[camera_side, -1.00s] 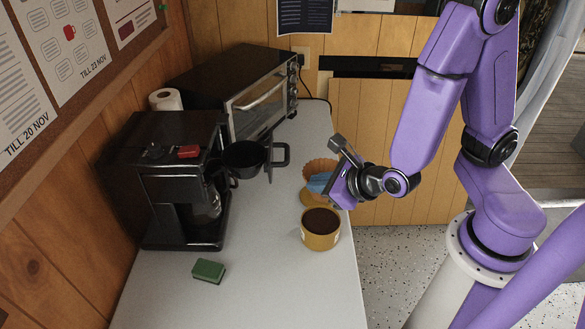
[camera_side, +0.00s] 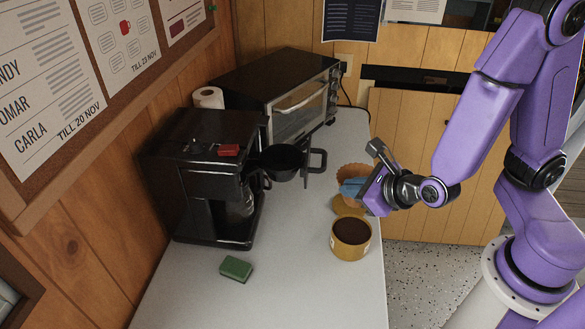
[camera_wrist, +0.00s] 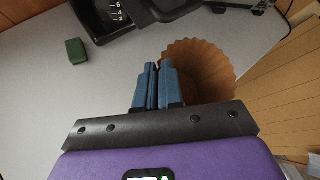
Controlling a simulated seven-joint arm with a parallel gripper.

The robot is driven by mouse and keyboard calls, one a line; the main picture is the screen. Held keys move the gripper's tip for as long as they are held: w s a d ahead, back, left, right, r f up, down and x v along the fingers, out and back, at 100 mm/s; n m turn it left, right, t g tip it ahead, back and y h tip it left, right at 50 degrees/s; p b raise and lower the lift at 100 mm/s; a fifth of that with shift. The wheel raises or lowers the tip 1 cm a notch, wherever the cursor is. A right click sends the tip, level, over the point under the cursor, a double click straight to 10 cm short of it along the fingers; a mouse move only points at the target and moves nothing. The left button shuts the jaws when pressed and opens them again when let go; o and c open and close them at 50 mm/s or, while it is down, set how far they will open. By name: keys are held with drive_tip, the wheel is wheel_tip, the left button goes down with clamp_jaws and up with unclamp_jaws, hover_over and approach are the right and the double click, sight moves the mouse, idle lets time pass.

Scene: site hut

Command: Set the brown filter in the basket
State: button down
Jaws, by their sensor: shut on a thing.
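The brown fluted filter (camera_side: 356,171) stands on the counter's right side, partly hidden behind my fingers. In the wrist view the filter (camera_wrist: 205,68) opens toward the camera, just beyond and right of the blue fingertips. My gripper (camera_side: 352,187) is shut on the filter's near-left wall; the fingers (camera_wrist: 158,72) are close together there. The basket looks open at the top.
An open yellow tin of dark grounds (camera_side: 351,238) stands in front of my gripper. A yellow-tan round shape (camera_side: 348,206) lies under the fingers, partly hidden. A green sponge (camera_side: 236,268) lies front left. A toaster oven (camera_side: 285,95) and paper roll (camera_side: 208,97) stand behind.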

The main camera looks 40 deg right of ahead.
drive_tip(key=w+a+r+n+y, duration=0.1)
drive_tip(key=a+r+n+y, duration=0.25)
drive_tip(key=r, duration=1.35)
hover_over(277, 172)
drive_tip(key=shift+f, duration=5.2)
drive_tip(key=shift+f+g, duration=0.3)
drive_tip(key=shift+f, duration=1.05)
drive_tip(key=shift+f, duration=0.3)
drive_tip(key=c, duration=1.3)
unclamp_jaws()
